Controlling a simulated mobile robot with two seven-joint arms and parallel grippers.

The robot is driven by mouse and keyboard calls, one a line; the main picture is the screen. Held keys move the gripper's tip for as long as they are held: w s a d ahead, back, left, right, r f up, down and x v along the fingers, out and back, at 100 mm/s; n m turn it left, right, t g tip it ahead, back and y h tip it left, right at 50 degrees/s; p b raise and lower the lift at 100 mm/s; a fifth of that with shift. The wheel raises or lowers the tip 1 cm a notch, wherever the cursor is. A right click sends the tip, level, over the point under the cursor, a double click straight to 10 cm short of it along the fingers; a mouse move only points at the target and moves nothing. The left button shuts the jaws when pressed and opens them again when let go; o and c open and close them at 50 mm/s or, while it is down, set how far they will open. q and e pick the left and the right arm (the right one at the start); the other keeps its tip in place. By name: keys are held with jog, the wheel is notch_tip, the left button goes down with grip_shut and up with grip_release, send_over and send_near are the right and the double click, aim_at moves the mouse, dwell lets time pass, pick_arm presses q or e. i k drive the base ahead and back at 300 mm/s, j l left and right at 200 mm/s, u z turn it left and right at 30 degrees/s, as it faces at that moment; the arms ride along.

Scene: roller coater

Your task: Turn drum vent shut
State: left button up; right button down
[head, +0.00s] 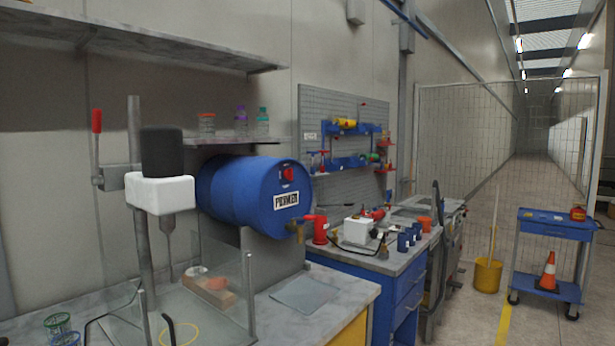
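The blue drum (235,190) labelled "PRIMER" lies on its side on a grey stand at the back of the bench. A red round fitting (287,174), which looks like the vent, sits near the top of its end face; whether it is open or shut is too small to tell. A brass tap (296,231) with a red handle sticks out at the bottom of that face. Neither of my grippers is in the view, and nothing touches the drum's face.
A drill-press-like machine (160,193) with a clear guard (212,290) stands left of the drum. A red can (320,231) is by the tap. A blue cabinet (392,303) and a blue cart (556,225) are to the right.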

aim_at(287, 173)
jog(key=i+l, duration=0.25)
jog(key=l, duration=0.15)
jog(key=i+l, duration=0.25)
jog(key=l, duration=0.15)
jog(key=i+l, duration=0.2)
jog(key=l, duration=0.15)
jog(key=i+l+u, duration=0.1)
jog(key=i+l, duration=0.15)
jog(key=l, duration=0.15)
jog(key=i+l, duration=0.25)
jog(key=l, duration=0.15)
jog(key=i+l, duration=0.2)
jog(key=l, duration=0.25)
